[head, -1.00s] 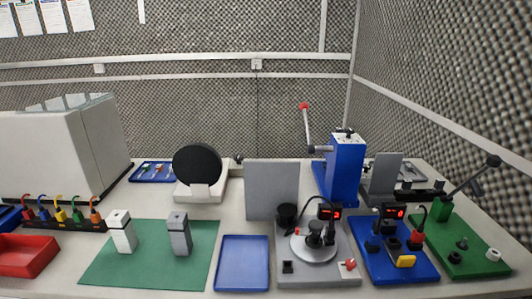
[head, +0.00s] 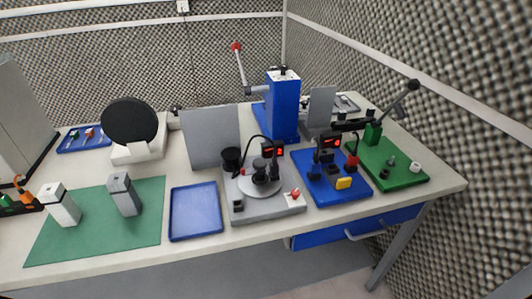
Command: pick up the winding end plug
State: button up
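I cannot tell for certain which part is the winding end plug. A grey winding station (head: 238,213) stands at the front middle of the table, with a round silver plate (head: 247,184), dark parts on it, a black spool (head: 231,159) and a red display (head: 281,151). Orange and green plugs (head: 22,186) show at the far left edge, partly cut off. A small white ring-like part (head: 415,166) and small dark parts (head: 384,174) sit on a green base (head: 405,183) at the right. My gripper is not in view.
An empty blue tray (head: 195,212) lies left of the station. A green mat (head: 90,235) holds a white block (head: 60,205) and a grey block (head: 124,194). A blue base (head: 330,195), a tall blue press (head: 283,105) and upright grey panels (head: 212,137) crowd the right and back. A blue drawer (head: 325,232) hangs below.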

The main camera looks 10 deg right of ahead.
aim_at(274, 167)
jog(key=j, duration=0.75)
jog(key=k+j, duration=0.1)
jog(key=j, duration=0.7)
jog(key=z, duration=0.05)
